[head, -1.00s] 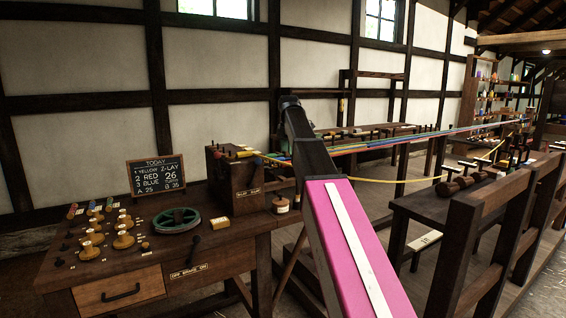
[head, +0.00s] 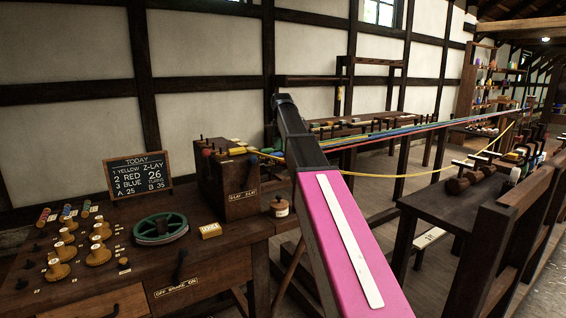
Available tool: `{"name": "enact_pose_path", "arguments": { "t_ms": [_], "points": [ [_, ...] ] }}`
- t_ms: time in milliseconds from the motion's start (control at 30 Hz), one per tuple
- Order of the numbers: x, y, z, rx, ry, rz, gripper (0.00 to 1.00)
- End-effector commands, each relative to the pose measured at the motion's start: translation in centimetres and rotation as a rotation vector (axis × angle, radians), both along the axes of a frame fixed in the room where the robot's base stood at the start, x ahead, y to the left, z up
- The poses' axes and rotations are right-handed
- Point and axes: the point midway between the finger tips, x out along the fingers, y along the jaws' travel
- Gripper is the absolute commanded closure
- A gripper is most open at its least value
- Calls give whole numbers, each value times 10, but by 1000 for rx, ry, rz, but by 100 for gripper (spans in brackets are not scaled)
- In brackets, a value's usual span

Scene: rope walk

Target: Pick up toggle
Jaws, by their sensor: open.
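I cannot make out for sure which thing is the toggle. Small wooden pieces stand or lie on the dark workbench (head: 200,268) at the lower left, among them turned wooden knobs (head: 66,254) and short coloured-end pegs (head: 43,217). A small yellowish block (head: 210,230) and a round lidded wooden pot (head: 280,207) are near the bench's right end. My arm, with a pink link, crosses the middle of the view. Its dark far part ends above the bench's right side. My gripper does not show.
A dark box (head: 228,190) with pegs stands on the bench beside a green wheel (head: 160,229). A chalkboard (head: 139,175) stands behind. Coloured ropes (head: 400,132) stretch to the far right. A dark rail (head: 500,235) and a side bench with wooden rollers (head: 458,185) are at right.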

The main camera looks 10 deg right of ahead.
Motion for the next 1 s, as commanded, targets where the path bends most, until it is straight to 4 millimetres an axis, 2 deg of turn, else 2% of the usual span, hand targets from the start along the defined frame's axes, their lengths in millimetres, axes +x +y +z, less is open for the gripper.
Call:
{"name": "enact_pose_path", "arguments": {
  "t_ms": [167,500,767,900,1000],
  "points": [
    [-1,0,-11,0,0,0,43],
    [-3,2,-53,0,1,0,43],
    [-2,2,-56,0,-1,0,43],
    [-2,2,-56,0,-1,0,88],
    [-2,2,-56,0,0,0,90]
  ]
}}
